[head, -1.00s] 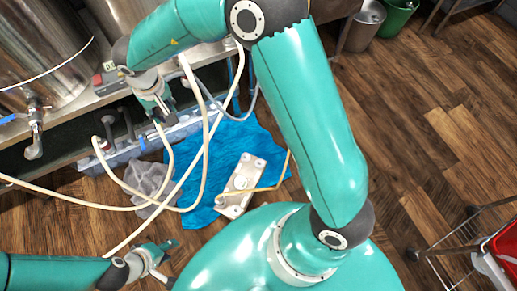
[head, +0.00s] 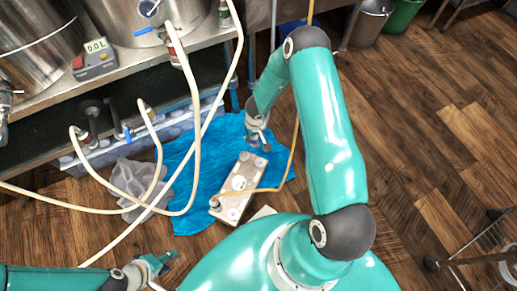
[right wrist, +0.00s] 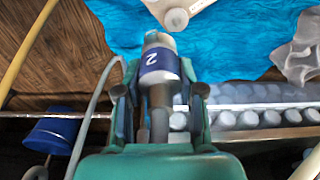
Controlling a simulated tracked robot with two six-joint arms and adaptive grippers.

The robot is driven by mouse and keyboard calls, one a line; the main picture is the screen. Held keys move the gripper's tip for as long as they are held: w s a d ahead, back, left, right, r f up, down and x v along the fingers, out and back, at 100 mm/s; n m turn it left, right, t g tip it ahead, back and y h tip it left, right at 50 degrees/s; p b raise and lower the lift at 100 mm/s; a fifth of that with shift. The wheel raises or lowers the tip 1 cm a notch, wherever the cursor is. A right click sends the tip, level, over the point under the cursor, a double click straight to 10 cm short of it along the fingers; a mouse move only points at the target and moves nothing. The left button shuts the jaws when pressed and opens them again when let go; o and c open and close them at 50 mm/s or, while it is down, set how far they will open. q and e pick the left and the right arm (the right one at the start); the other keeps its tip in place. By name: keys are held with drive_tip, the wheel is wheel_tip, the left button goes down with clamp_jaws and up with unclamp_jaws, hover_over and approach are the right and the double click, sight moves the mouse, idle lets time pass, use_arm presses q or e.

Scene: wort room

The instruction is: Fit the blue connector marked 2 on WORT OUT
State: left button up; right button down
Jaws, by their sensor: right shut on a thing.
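My right gripper (head: 262,143) is above the far right part of the blue cloth. In the right wrist view the right gripper (right wrist: 158,100) is shut on the blue connector (right wrist: 158,62), which has a white 2 on its band. A pale block-shaped unit with round ports (head: 238,188) lies on the cloth, nearer to me than the gripper and apart from it. One white port of it shows at the top of the right wrist view (right wrist: 176,19). No WORT OUT lettering is legible. My left gripper (head: 160,266) is open and empty at the lower left.
The blue cloth (head: 190,212) covers the floor under the unit. Cream hoses (head: 172,160) loop over its left side, beside a grey rag (head: 136,182). An amber hose (head: 296,140) runs down to the unit. A steel bench (head: 130,62) stands behind.

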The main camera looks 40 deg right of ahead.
drive_tip(key=s+f+b, duration=0.1)
drive_tip(key=f+b, duration=0.1)
drive_tip(key=f, duration=0.1)
drive_tip(key=s+f+b, duration=0.1)
drive_tip(key=f+b, duration=0.2)
drive_tip(key=s+f+b, duration=0.1)
drive_tip(key=f+b, duration=0.1)
drive_tip(key=f, duration=0.1)
drive_tip(key=shift+d+f+b, duration=0.2)
drive_tip(key=shift+b, duration=0.1)
drive_tip(key=shift+f, duration=0.85)
drive_tip(key=shift+f+b, duration=0.85)
drive_tip(key=shift+f, duration=0.4)
idle(0.4)
drive_tip(key=c, duration=0.6)
unclamp_jaws()
drive_tip(key=shift+c, duration=0.2)
drive_tip(key=shift+s, duration=0.1)
